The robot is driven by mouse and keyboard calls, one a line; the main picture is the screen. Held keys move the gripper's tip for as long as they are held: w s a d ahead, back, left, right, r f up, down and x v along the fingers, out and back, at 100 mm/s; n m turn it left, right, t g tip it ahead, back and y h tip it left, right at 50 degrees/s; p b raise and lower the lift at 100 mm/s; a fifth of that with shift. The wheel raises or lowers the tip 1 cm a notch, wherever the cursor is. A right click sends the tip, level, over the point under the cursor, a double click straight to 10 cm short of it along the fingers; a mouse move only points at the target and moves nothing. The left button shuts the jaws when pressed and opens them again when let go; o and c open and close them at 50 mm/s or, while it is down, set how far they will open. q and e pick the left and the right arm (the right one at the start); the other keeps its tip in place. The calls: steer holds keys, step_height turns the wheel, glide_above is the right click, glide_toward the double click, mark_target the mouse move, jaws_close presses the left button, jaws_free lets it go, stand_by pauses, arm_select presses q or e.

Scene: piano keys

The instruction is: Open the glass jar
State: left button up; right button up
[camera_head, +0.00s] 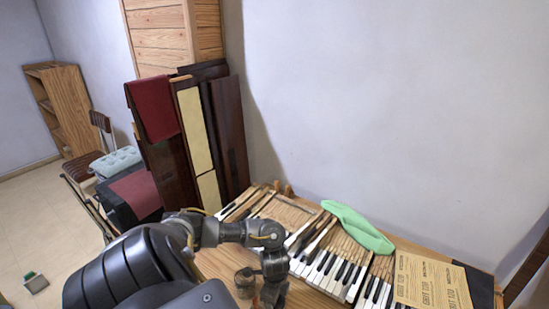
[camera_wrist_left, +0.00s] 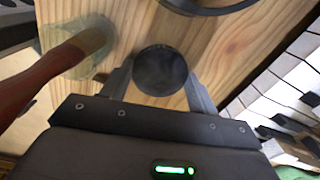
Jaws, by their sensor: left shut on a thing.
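My left gripper (camera_wrist_left: 162,84) is shut on a dark round lid (camera_wrist_left: 160,66), with one finger on each side of it. I see the lid from above, and the glass of a jar under it does not show, so I cannot tell whether the lid sits on a jar. In the head view my left gripper (camera_head: 273,293) points down over the wooden table, partly cut off by the bottom edge. My right gripper is not in view.
A glass pot (camera_wrist_left: 92,36) with a brown handle leaning in it is left of the gripper; a small jar-like pot (camera_head: 245,283) shows in the head view. A dark curved rim (camera_wrist_left: 212,10) is at the top. Piano keys (camera_head: 330,268) and a green cloth (camera_head: 358,228) lie right.

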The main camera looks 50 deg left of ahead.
arm_select(q)
steer(key=o, duration=0.8)
steer(key=shift+f, duration=0.1)
steer(key=shift+c, duration=0.2)
steer(key=shift+o, duration=0.3)
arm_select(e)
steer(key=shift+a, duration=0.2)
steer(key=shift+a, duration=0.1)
arm_select(q)
step_height(320, 180, up, 12)
steer(key=p, duration=0.4)
steer(key=shift+r, duration=0.2)
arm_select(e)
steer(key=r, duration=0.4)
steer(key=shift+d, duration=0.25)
